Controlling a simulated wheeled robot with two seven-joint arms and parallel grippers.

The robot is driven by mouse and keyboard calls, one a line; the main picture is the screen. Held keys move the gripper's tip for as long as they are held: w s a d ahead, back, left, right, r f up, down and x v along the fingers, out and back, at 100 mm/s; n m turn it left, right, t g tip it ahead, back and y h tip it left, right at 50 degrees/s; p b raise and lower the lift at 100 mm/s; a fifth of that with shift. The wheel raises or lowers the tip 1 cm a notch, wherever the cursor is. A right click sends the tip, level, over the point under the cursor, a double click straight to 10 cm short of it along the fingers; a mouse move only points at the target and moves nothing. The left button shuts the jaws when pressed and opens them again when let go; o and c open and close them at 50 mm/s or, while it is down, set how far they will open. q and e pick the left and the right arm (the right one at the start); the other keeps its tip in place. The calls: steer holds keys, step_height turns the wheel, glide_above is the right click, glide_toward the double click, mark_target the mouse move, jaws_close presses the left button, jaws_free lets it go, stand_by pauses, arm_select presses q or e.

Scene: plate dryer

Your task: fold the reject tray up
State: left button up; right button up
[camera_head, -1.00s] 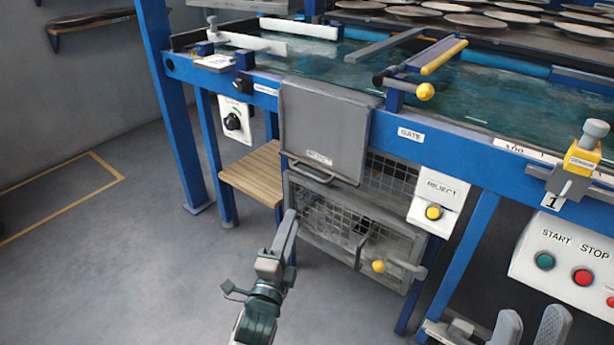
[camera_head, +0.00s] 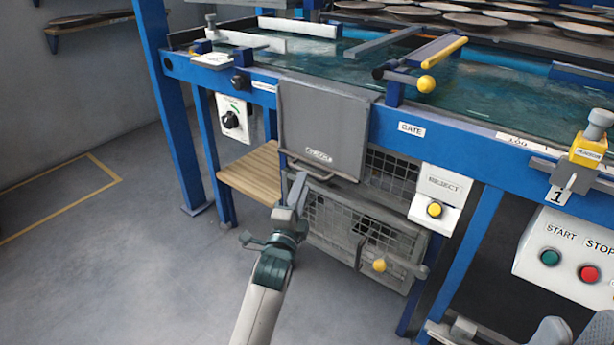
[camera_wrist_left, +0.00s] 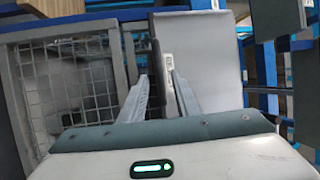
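The reject tray (camera_head: 325,125) is a flat grey panel hanging down from the front of the blue frame, with a label and a bar handle (camera_head: 306,171) along its lower edge. My left gripper (camera_head: 299,186) is at the handle, just below the panel's lower edge. In the left wrist view its two fingers (camera_wrist_left: 160,82) are apart, with the tray panel (camera_wrist_left: 207,65) beyond them to the right. I cannot tell whether they touch the handle. My right gripper (camera_head: 577,332) is partly cut off at the bottom right; its fingers appear apart and empty.
A wire mesh cage (camera_head: 345,220) with a yellow knob (camera_head: 379,265) sits below and behind the tray; its mesh fills the left of the wrist view. A wooden shelf (camera_head: 252,174) is to the left. A reject button box (camera_head: 437,200) is to the right. The left floor is clear.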

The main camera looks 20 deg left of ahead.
arm_select(q)
steer(key=shift+w+a+r+b, duration=0.1)
steer(key=shift+w+r+b, duration=0.1)
steer(key=shift+w, duration=0.8)
steer(key=shift+w+r+b, duration=0.15)
steer(key=shift+w+b, duration=0.1)
steer(key=shift+w, duration=0.7)
steer(key=shift+w+a+r+b, duration=0.1)
steer(key=shift+w+r+b, duration=0.1)
steer(key=shift+w, duration=0.8)
jaws_close()
